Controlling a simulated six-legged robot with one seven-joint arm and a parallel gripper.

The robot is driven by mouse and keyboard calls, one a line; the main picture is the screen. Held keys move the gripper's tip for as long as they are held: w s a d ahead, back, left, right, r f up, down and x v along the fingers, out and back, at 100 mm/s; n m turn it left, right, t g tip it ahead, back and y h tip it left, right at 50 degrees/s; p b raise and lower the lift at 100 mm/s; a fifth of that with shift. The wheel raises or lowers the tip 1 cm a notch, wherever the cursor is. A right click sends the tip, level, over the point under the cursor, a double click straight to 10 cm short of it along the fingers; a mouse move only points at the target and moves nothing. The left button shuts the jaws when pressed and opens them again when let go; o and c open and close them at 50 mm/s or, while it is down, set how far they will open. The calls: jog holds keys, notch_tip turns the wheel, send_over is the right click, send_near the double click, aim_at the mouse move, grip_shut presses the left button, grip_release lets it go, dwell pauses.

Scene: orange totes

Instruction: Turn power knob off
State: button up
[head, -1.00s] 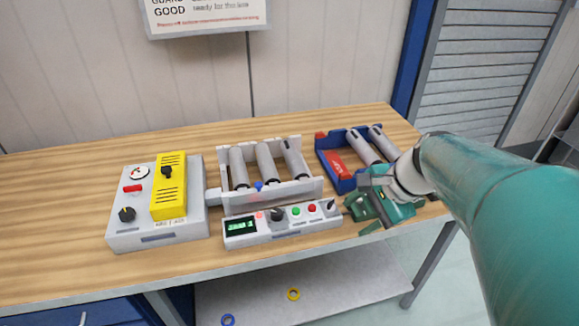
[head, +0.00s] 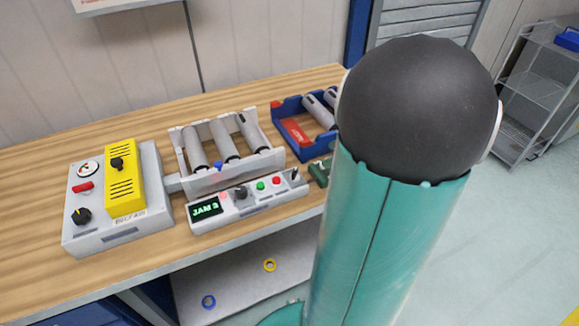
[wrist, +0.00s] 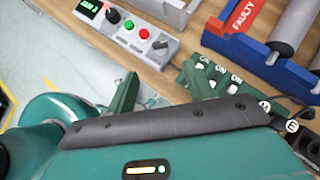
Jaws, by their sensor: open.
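A grey control box (head: 250,209) sits near the table's front edge. It has a green display (head: 205,208) reading "JAM 3", a black knob (head: 240,193), a green button (head: 261,186), a red button (head: 276,181) and a small dark knob or switch (head: 294,174) at its right end. The right-end knob (wrist: 161,43) also shows in the wrist view. I cannot read which knob is the power one. My gripper (wrist: 163,88) is open and empty, its green fingers apart, just off the box's right end. In the head view my arm hides most of it.
A grey box (head: 150,225) with a yellow block, gauge and black knob (head: 81,216) stands left. A grey rack (head: 270,160) of cylinders stands behind the control box. A blue tray (head: 320,145) marked "FAULTY" is close to my gripper. A lower shelf (head: 235,280) holds two rings.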

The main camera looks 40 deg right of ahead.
aim_at(296, 171)
jog(key=x, duration=1.3)
jog(key=shift+f, duration=0.15)
jog(key=c, duration=1)
